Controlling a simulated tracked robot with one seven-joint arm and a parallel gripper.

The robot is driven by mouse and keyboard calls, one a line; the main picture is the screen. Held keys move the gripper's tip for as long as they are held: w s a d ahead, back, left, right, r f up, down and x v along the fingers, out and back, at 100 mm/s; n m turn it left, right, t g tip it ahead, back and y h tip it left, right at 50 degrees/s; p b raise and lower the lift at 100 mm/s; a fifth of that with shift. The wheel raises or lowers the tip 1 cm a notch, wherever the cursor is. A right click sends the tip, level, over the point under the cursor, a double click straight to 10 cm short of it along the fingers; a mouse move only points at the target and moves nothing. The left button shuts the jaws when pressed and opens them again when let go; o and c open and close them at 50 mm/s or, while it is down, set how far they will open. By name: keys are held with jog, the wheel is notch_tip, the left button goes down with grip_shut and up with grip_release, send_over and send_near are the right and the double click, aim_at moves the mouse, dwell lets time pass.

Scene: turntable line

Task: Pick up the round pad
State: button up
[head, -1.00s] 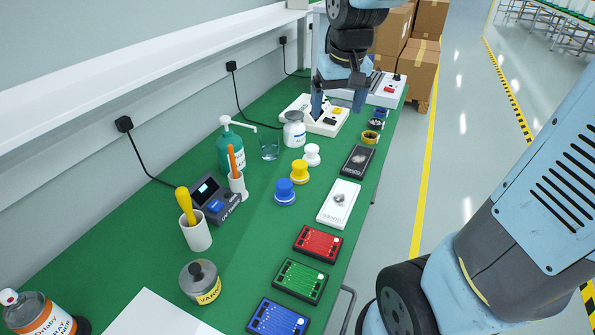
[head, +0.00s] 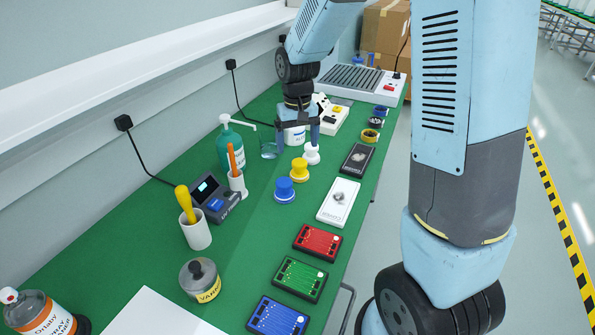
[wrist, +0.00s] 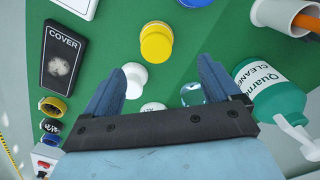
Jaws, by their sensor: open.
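Three round knobbed pieces stand in a row on the green bench: white (head: 311,154), yellow (head: 299,170) and blue (head: 285,190). I cannot tell for sure which one is the round pad. My gripper (head: 296,132) is open and empty above the bench, by the white piece. In the wrist view the white piece (wrist: 134,80) shows between the finger lines, nearer the left finger of my gripper (wrist: 160,80). The yellow piece (wrist: 156,42) lies beyond the fingertips. The blue one is cut by the top edge there.
A white-capped bottle (head: 294,138) stands right under my gripper, partly hidden by it. A small glass (head: 269,150) and a green pump bottle (head: 230,148) are to its left. A dark cover (head: 358,158) and a white cover (head: 339,201) lie to the right. Small round containers (head: 370,136) line the right edge.

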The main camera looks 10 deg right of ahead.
aim_at(299, 161)
notch_tip(299, 161, down, 4)
jog(key=shift+f, duration=0.1)
jog(key=shift+s+d+f, duration=0.1)
jog(key=shift+d+f, duration=0.05)
jog(key=shift+f, duration=1.2)
jog(key=shift+d+f, duration=0.1)
jog(key=shift+f, duration=1.2)
jog(key=shift+c, duration=0.2)
jog(key=c, duration=1.1)
